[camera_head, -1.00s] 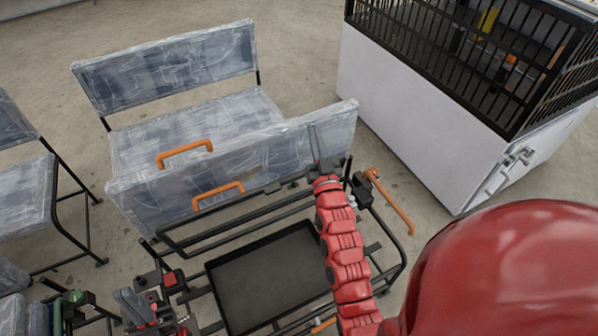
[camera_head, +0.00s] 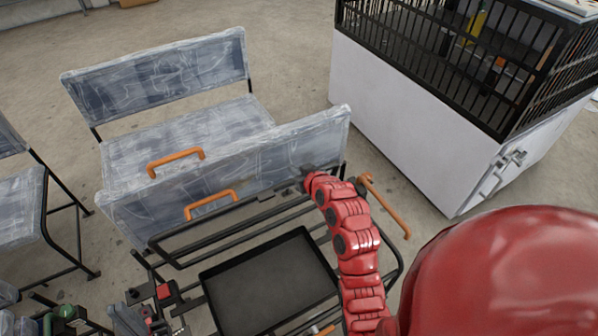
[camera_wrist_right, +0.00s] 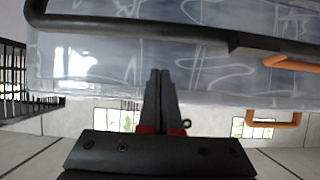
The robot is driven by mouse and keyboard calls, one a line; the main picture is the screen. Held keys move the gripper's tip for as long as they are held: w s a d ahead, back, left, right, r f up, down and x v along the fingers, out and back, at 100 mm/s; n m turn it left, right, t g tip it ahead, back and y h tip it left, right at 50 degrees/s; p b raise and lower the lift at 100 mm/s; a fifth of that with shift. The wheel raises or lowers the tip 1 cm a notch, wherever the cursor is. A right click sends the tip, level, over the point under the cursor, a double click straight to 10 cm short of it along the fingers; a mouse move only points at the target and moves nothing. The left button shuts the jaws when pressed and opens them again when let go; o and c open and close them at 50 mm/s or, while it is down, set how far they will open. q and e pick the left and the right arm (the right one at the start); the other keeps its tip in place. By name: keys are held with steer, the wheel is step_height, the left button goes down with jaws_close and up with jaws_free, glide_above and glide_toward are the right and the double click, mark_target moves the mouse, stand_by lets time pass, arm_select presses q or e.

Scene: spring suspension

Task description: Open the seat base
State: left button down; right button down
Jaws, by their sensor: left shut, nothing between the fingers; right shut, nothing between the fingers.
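The seat base (camera_head: 285,160) is a blue-grey, plastic-wrapped panel with an orange handle (camera_head: 211,205) on its face. It stands tilted up at the back of a black metal frame (camera_head: 205,236), and it also spans the top of the right wrist view (camera_wrist_right: 120,65). My right gripper (camera_head: 304,179) is shut and empty, close in front of the panel's lower right part. Its closed fingers (camera_wrist_right: 161,88) show in the right wrist view; contact is unclear. My left gripper (camera_head: 135,295) appears at the lower left, shut, beside the frame and partly lost among dark parts.
A black tray (camera_head: 265,285) lies in the open frame. Behind the panel stands a wrapped seat (camera_head: 165,75) with another orange handle (camera_head: 175,160). An orange bar (camera_head: 386,207) is right of the panel. A white cabinet with a black cage (camera_head: 400,115) blocks the right; another seat is left.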

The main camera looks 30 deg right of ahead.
steer(key=f+p, duration=0.1)
steer(key=f, duration=0.1)
steer(key=w+f, duration=0.1)
steer(key=f, duration=0.1)
steer(key=shift+w+p, duration=0.15)
steer(key=shift+p, duration=0.25)
steer(key=shift+f, duration=0.1)
